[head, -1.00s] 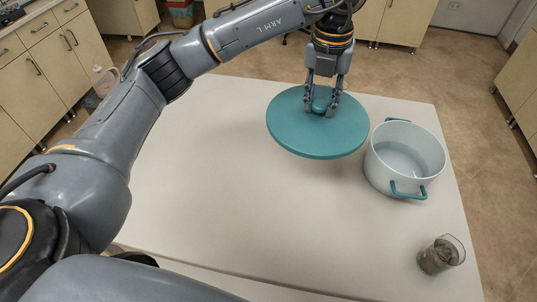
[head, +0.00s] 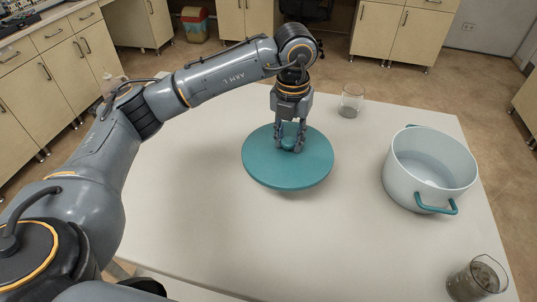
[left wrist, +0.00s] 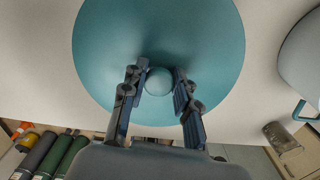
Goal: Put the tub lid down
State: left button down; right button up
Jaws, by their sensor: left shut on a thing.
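The teal round tub lid (head: 265,165) is level over the middle of the white table, left of the tub. A thin shadow shows at its near edge; I cannot tell whether it touches the table or hangs just above it. My left gripper (head: 290,146) points down and is shut on the lid's round knob. The left wrist view shows the knob (left wrist: 158,82) between the two fingers and the lid (left wrist: 105,45) around it. The white tub (head: 415,190) with teal handles stands open at the right, apart from the lid. My right gripper is out of view.
A glass beaker (head: 351,101) stands at the table's far edge, behind and right of the lid. Another beaker (head: 477,279) with greyish contents stands at the near right corner. The white table (head: 200,215) is clear left of and in front of the lid.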

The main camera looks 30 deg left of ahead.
aim_at(271, 144)
pick_arm(q)
jog(key=a+f, duration=0.3)
jog(key=a+f+p, duration=0.1)
jog(key=f, duration=0.1)
jog(key=shift+s+a+f, duration=0.15)
jog(key=shift+s+a, duration=0.05)
jog(key=shift+s, duration=0.1)
jog(key=f+p, duration=0.1)
jog(key=f, duration=0.2)
jog(key=shift+s+a+p, duration=0.1)
jog(key=shift+a+p, duration=0.25)
jog(key=shift+f, duration=0.45)
jog(key=shift+f+b, duration=0.4)
jog(key=shift+b, duration=0.05)
jog(key=c, duration=1)
grip_release()
